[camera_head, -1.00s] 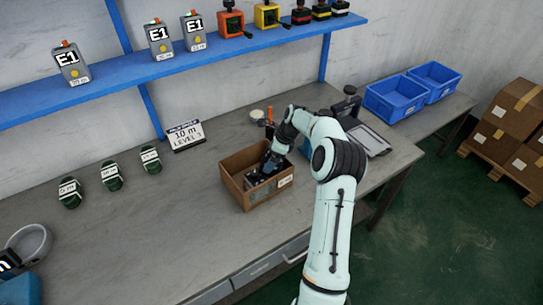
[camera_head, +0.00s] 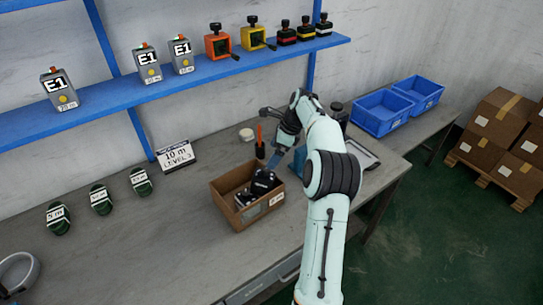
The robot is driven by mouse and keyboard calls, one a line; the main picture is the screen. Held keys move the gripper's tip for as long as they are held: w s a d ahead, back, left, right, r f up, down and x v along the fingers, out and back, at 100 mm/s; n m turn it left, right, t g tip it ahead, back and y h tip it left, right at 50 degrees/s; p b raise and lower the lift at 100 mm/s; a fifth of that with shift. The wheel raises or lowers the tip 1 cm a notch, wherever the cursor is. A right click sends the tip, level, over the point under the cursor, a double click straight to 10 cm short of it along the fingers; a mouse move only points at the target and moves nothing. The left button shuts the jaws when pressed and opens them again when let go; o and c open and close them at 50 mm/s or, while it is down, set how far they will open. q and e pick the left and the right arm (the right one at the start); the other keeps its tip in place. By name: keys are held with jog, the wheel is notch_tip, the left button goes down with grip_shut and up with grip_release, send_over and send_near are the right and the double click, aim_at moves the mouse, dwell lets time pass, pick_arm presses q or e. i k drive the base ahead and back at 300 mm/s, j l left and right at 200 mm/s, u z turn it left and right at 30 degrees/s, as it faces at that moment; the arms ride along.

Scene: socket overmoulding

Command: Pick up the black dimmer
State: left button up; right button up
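Black pieces (camera_head: 262,183) with small white marking lie or stand in an open brown cardboard box (camera_head: 230,215) on the workbench. I cannot tell for certain which piece is the black dimmer. My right arm reaches in from the bottom right. Its gripper (camera_head: 272,161) points down and to the left, just behind and above the box's far right edge, close to the black pieces. The fingertips are too small and dark to tell whether they are open or shut, or touching a piece. My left gripper is out of view.
A blue shelf (camera_head: 110,88) above holds grey E1 units, orange and yellow boxes and several black knobbed units (camera_head: 305,29). Blue bins (camera_head: 383,112) stand right.

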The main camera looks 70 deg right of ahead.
aim_at(260, 185)
jog(key=k+j, duration=0.8)
jog(key=k, duration=0.05)
